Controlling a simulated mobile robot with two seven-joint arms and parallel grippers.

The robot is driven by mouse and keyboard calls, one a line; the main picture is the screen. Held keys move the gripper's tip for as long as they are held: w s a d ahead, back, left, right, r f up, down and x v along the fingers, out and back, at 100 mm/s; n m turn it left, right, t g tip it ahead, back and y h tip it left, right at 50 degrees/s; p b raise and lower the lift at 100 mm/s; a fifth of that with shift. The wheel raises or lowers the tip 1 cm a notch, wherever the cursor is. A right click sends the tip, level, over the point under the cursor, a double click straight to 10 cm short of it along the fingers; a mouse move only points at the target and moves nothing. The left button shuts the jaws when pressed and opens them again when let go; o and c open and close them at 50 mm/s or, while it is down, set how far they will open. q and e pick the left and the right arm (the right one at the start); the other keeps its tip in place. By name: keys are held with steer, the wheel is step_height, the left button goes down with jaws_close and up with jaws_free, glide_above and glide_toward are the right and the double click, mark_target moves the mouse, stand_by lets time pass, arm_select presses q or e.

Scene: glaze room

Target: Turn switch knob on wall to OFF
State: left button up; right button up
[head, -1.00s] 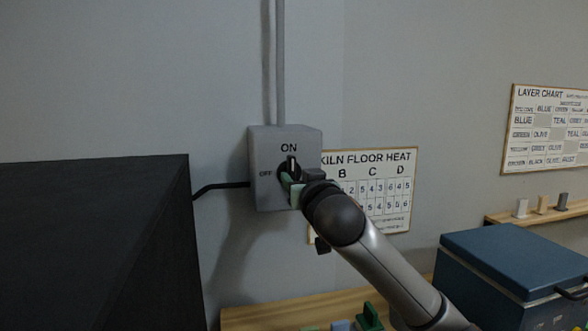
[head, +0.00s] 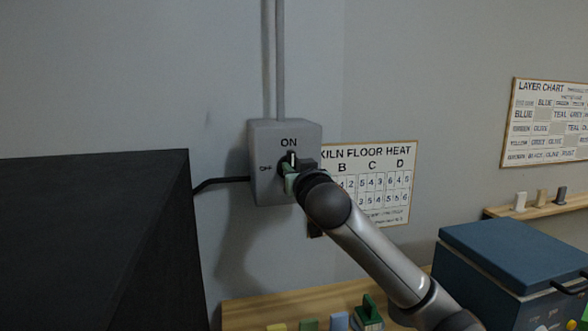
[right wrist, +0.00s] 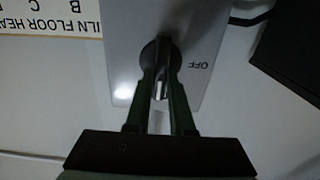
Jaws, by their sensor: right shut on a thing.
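The grey switch box (head: 262,188) is fixed to the wall, with ON printed above its dark knob and OFF to the left. The knob (head: 292,158) shows a pale pointer line standing upright toward ON. My right gripper (head: 289,179) is at the knob from the lower right, its green fingers partly covering it. In the right wrist view the two fingers are shut on the knob's grip (right wrist: 161,82), one on each side, and the OFF label shows to the right. My left gripper is not in view.
A large black block (head: 95,235) stands at the left, with a cable to the box. A KILN FLOOR HEAT chart (head: 400,153) hangs right of the box. Below are a wooden shelf (head: 245,312) with coloured pieces and a blue lidded chest (head: 510,250).

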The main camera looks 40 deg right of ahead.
jaws_close()
steer(key=shift+n, duration=0.3)
steer(key=n, duration=1.1)
steer(key=a+f+n+p, duration=0.1)
steer(key=n, duration=0.5)
steer(key=shift+w, duration=0.25)
steer(key=shift+n, duration=0.3)
stand_by(0.3)
steer(key=o, duration=0.6)
jaws_free()
steer(key=shift+s, duration=0.1)
